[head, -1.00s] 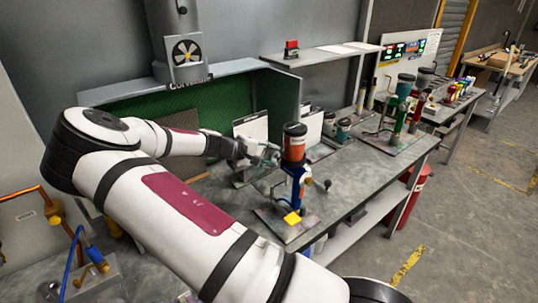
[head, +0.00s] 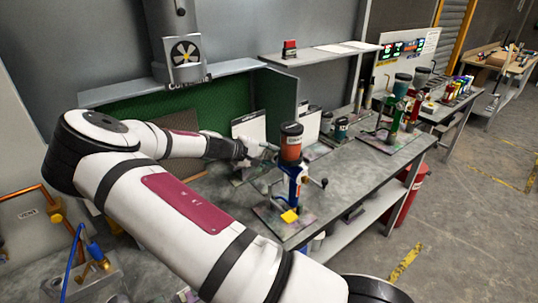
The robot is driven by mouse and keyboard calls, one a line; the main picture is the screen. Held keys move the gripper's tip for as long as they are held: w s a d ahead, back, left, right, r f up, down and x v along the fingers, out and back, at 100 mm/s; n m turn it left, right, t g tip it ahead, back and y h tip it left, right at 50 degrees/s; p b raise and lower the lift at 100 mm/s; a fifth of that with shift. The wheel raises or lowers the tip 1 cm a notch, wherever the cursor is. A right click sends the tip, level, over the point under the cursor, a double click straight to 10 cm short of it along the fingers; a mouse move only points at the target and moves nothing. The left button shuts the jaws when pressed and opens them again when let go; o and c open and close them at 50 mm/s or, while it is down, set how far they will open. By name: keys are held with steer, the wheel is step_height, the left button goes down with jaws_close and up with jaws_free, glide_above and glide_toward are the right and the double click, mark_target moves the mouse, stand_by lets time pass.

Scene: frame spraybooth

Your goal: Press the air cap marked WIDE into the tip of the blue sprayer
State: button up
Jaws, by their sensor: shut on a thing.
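The blue sprayer (head: 296,184) stands upright on a base plate near the front edge of the workbench. It carries an orange cup (head: 291,146) with a dark lid. A yellow piece (head: 289,216) shows low on it. My gripper (head: 260,154) is at the left of the sprayer, about level with the lower part of the cup. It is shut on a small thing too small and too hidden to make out. I cannot tell whether that thing touches the sprayer's tip. No WIDE marking is readable.
The grey workbench (head: 350,185) has bare room right of the sprayer. Small dark-lidded pots (head: 341,128) stand behind it. Green and red sprayers (head: 400,105) stand farther back. A green booth wall (head: 281,100) rises behind my gripper. A red cylinder (head: 412,187) stands on the floor.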

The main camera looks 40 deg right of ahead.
steer(key=shift+s+p, duration=0.5)
steer(key=shift+s, duration=0.3)
steer(key=o, duration=1.2)
steer(key=shift+a, duration=0.15)
steer(key=v, duration=1.1)
steer(key=shift+a+r, duration=0.25)
steer(key=shift+a, duration=0.1)
